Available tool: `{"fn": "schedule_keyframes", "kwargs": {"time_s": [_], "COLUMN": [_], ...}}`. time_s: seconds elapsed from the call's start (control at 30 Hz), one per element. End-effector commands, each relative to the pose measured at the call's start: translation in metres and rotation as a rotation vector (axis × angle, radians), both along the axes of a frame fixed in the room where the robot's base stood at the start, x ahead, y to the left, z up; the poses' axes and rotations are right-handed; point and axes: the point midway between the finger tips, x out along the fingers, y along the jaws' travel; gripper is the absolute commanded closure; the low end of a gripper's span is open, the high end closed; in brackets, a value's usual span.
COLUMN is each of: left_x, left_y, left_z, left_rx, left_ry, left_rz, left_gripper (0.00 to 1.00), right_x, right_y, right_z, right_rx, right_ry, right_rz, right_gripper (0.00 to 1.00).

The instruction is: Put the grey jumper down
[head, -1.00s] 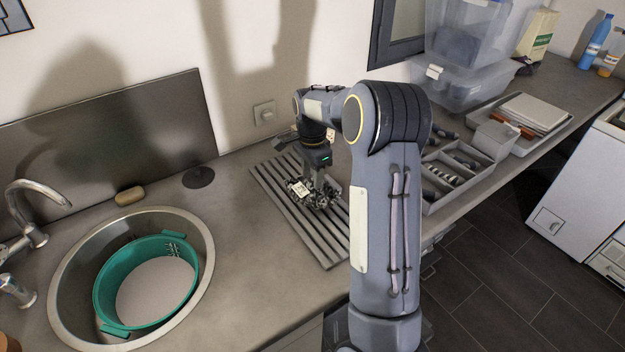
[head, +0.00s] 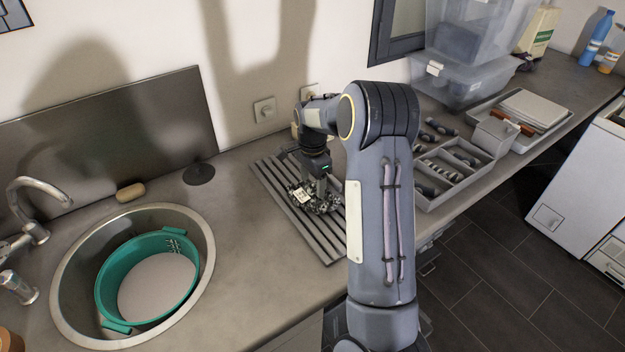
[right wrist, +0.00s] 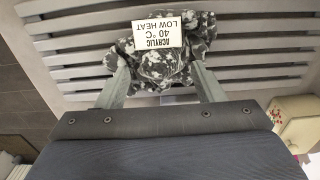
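The grey jumper (head: 314,199) is a bunched, dark-and-light mottled bundle with a white care label. It is at the slatted drying rack (head: 280,195) on the counter; whether its full weight rests on the slats is hard to tell. My right gripper (head: 319,192) points down at it from above. In the right wrist view, the jumper (right wrist: 160,65) lies between my two fingers (right wrist: 160,80), with cloth touching both and bulging past their tips. Its label reads acrylic, 40 °C, low heat. My left gripper is out of view.
Left of the rack is a round sink (head: 203,240) with a green tub (head: 107,290) in it. A grey divided tray (head: 470,175) stands right of my arm, with clear plastic boxes (head: 465,85) behind. Bare counter (head: 235,250) lies between sink and rack.

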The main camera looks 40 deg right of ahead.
Motion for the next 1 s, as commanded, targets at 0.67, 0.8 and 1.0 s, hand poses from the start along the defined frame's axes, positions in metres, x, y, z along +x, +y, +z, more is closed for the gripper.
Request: {"fn": "schedule_keyframes", "kwargs": {"time_s": [0.67,0.8,1.0], "left_x": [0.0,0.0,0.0], "left_y": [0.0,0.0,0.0], "left_z": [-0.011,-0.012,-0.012], "left_rx": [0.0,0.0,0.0], "left_ry": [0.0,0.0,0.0], "left_rz": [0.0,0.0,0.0], "left_gripper": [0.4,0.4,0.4], "right_x": [0.001,0.001,0.0], "right_y": [0.0,0.0,0.0], "right_z": [0.093,0.112,0.123], "right_rx": [-0.002,-0.001,0.0], "right_ry": [-0.005,-0.002,-0.001], "right_rz": [0.0,0.0,0.0], "right_gripper": [0.38,0.38,0.38]}}
